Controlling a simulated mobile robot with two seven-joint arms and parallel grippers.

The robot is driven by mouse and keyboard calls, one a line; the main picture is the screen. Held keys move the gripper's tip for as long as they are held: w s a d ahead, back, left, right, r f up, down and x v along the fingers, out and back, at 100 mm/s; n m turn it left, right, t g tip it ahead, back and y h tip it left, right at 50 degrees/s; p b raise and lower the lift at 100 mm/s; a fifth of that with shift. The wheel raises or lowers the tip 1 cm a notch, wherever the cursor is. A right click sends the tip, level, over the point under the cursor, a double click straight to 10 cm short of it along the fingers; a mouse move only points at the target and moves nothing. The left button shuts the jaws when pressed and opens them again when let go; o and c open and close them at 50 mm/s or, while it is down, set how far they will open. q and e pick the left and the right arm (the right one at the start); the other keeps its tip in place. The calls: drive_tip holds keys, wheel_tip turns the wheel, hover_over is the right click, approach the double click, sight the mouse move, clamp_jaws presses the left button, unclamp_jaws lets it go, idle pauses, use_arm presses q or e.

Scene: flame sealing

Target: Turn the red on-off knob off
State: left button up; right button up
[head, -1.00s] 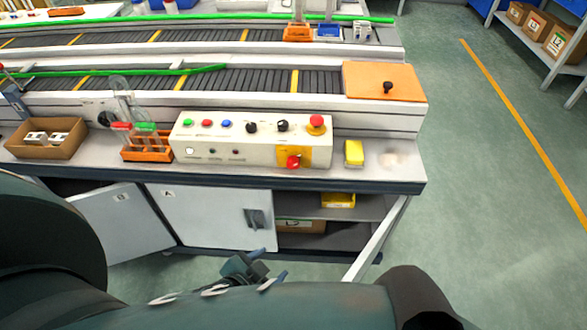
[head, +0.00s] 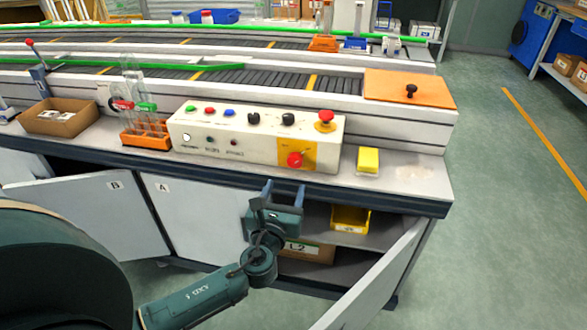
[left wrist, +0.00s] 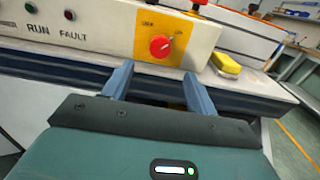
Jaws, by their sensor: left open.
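The red on-off knob (head: 295,160) sits on a yellow plate (head: 310,149) at the lower right of the white control box (head: 215,143). In the left wrist view the knob (left wrist: 160,46) faces me, just beyond the fingers and roughly between them. My left gripper (head: 284,188) is open and empty, below and in front of the box; its two blue fingers (left wrist: 158,82) also show in the left wrist view. A gap remains between the fingertips and the knob. My right gripper is not in view.
A red mushroom button (head: 326,115) stands on top of the box, above the knob. A yellow block (head: 368,160) lies to the right on the bench. An orange rack (head: 146,135) with glass tubes stands to the left. Open cabinet doors (head: 370,280) are below.

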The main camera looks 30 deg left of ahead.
sight(294, 164)
use_arm(q)
drive_tip(key=b+x, duration=0.1)
drive_tip(key=x, duration=0.8)
drive_tip(key=shift+f, duration=0.1)
drive_tip(key=shift+w+a, duration=0.1)
drive_tip(key=shift+w, duration=0.3)
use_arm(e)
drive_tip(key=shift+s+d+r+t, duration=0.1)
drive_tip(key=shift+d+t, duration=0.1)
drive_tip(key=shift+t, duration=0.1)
use_arm(q)
drive_tip(key=c, duration=1)
